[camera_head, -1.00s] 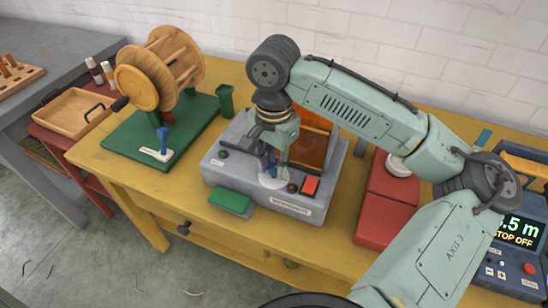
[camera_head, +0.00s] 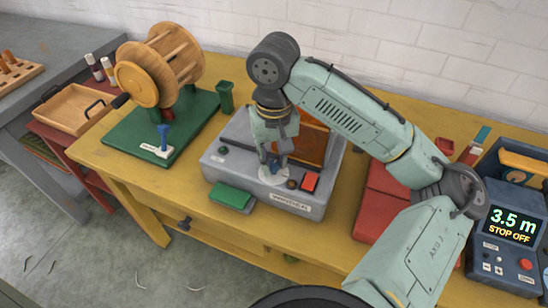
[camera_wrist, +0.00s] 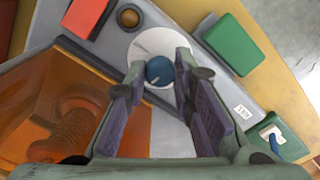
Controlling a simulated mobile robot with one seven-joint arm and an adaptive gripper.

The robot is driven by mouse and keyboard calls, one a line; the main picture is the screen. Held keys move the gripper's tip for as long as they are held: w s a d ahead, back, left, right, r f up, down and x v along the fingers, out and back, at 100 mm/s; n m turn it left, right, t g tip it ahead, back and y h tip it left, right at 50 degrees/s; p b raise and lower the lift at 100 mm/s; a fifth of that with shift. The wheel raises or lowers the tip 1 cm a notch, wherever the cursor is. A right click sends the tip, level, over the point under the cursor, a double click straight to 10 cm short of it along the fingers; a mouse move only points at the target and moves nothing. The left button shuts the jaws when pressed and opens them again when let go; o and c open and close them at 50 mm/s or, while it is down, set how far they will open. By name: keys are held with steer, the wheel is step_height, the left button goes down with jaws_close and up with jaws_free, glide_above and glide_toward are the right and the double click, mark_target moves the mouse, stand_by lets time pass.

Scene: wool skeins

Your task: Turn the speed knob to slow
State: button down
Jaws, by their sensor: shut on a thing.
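The speed knob, a round blue knob (camera_wrist: 160,71), stands on a white dial disc (camera_wrist: 150,120) on the grey winder box (camera_head: 228,165). In the wrist view it sits between the two fingertips of my gripper (camera_wrist: 160,74), which are closed around it. In the head view my gripper (camera_head: 276,160) points down at the front of the box, over the white dial (camera_head: 272,178), and largely hides the knob. The dial markings are too small to read.
A red block (camera_head: 310,182) and a brown button (camera_head: 292,184) are right of the dial. A green block (camera_head: 232,196) lies in front-left. A green-based reel (camera_head: 160,75) stands left. A display (camera_head: 512,226) reads "3.5 m STOP OFF" at right.

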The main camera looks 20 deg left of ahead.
steer(key=n, duration=0.5)
steer(key=shift+n, duration=0.3)
steer(key=n, duration=0.9)
steer(key=shift+n, duration=2.3)
steer(key=c, duration=1.3)
jaws_free()
steer(key=shift+c, duration=0.2)
